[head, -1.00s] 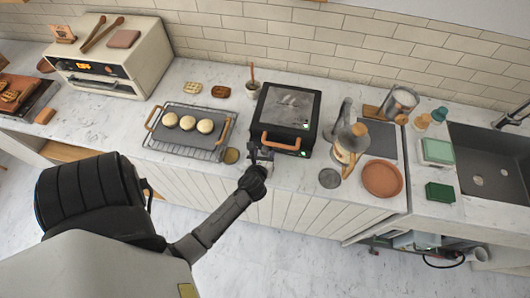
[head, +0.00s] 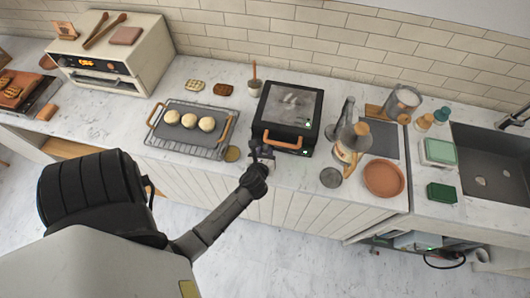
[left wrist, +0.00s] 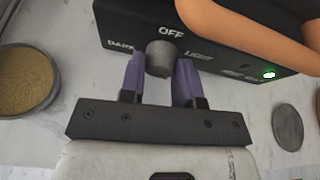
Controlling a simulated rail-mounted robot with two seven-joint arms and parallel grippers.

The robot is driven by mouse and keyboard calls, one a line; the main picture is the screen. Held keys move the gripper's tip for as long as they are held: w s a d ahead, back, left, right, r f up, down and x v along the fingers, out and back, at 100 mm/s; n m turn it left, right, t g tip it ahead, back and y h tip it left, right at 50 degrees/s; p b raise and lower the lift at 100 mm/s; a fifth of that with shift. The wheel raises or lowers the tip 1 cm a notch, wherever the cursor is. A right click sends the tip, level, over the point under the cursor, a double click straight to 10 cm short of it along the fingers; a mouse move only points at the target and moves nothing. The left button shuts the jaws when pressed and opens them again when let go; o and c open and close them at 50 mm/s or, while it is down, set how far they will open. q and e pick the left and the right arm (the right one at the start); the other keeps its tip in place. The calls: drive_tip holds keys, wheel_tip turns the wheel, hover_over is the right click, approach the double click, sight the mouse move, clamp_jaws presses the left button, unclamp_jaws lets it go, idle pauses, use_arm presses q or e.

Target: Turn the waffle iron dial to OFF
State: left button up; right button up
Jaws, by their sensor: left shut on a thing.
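The black waffle iron (head: 285,104) with an orange handle (head: 282,143) stands on the counter, lid down. In the left wrist view its front panel (left wrist: 215,42) shows the words OFF, DARK and LIGHT around a grey dial (left wrist: 160,56). OFF is printed just above the dial. No pointer mark can be made out on the dial. My left gripper (head: 261,152) is at the front left corner of the waffle iron. Its purple fingers (left wrist: 159,78) are shut on the dial, one on each side. My right gripper is in neither view.
The orange handle (left wrist: 262,32) overhangs close to the right finger. A green light (left wrist: 269,73) glows on the panel. A rack and griddle (head: 187,130) with pale rounds stand left, a round tan-topped dish (head: 232,154) nearer. A kettle (head: 352,142) and terracotta plate (head: 384,178) stand right.

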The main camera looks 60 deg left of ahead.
use_arm(q)
drive_tip(key=shift+a+r+n+p, duration=0.1)
drive_tip(key=shift+n+p, duration=0.45)
drive_tip(key=shift+n, duration=0.05)
drive_tip(key=shift+s+n+t+h, duration=0.1)
drive_tip(key=shift+n+t+h, duration=0.3)
drive_tip(key=shift+n+t, duration=0.1)
drive_tip(key=shift+f+n+t+h, duration=0.2)
drive_tip(key=shift+n+t+h, duration=0.2)
drive_tip(key=shift+n+t, duration=0.6)
drive_tip(key=shift+n, duration=0.4)
drive_tip(key=o, duration=0.9)
